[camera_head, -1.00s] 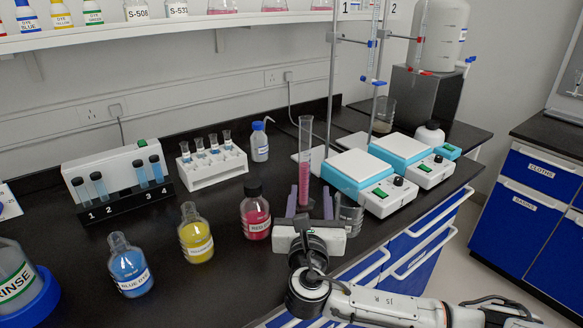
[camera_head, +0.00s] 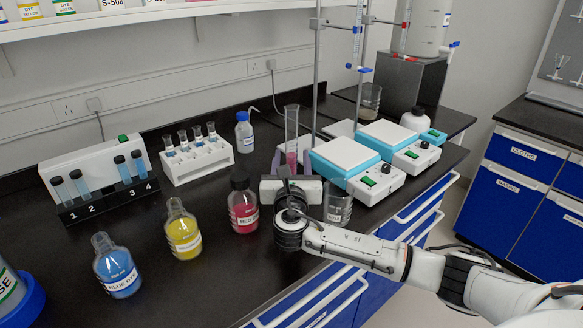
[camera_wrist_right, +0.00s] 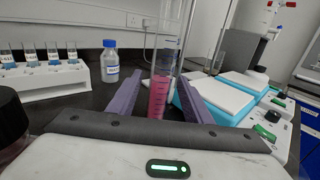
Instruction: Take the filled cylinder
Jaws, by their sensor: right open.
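The filled cylinder (camera_head: 292,122) is a tall clear graduated cylinder with pink liquid in its lower part. It stands upright on the black bench, left of the hot plates. In the right wrist view the cylinder (camera_wrist_right: 159,96) shows between two purple fingers. My right gripper (camera_head: 292,157) is open, with one finger on each side of the cylinder. In the right wrist view the fingers (camera_wrist_right: 158,80) appear spread, with gaps visible beside the glass. The cylinder's base is hidden behind the gripper body in the head view. My left gripper is not in view.
A red dye bottle (camera_head: 243,207) stands close left of the gripper, and a glass beaker (camera_head: 338,208) close right. Hot plates (camera_head: 345,160) stand right of the cylinder. A metal stand (camera_head: 316,80) rises behind.

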